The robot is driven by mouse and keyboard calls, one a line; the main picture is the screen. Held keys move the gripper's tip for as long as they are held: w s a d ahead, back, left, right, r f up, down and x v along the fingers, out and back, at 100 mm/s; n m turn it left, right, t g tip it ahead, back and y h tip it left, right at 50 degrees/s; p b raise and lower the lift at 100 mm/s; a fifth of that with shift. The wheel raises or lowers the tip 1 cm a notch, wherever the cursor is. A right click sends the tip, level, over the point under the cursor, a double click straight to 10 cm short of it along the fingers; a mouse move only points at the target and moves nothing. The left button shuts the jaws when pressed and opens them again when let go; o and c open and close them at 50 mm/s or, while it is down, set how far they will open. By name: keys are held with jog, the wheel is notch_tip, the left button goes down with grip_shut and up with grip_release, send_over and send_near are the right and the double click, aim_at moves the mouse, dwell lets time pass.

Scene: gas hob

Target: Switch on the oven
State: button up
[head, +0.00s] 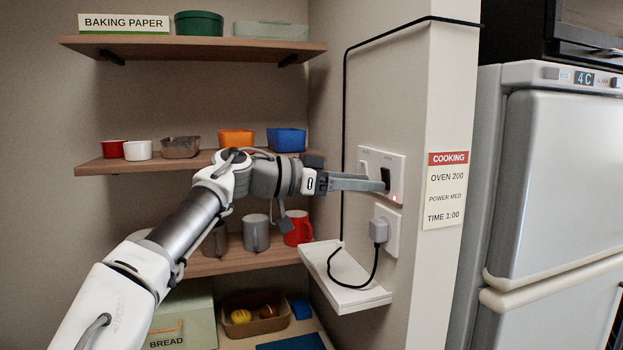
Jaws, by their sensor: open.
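A white double switch plate (397,163) is on the wall, right of the middle. It has a white part on its left and a dark switch (385,176) on its right. A small red light (394,198) glows below the dark switch. My gripper (381,185) reaches in from the left. Its fingertips are at the dark switch and overlap its lower part; I cannot tell whether they touch it. The gripper is open and holds nothing that I can see. A black appliance (592,38), perhaps the oven, shows partly at the top right.
A grey plug (379,230) sits in a socket (393,238) below the switch plate, its black cable looping over a small white ledge (345,283). A red mug (298,228) stands on the shelf under my arm. A cooking sign (445,190) and fridge (562,180) are right.

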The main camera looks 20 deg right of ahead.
jog(key=a+r, duration=0.2)
jog(key=a, duration=1.3)
jog(key=shift+s+p, duration=0.3)
jog(key=shift+a, duration=0.1)
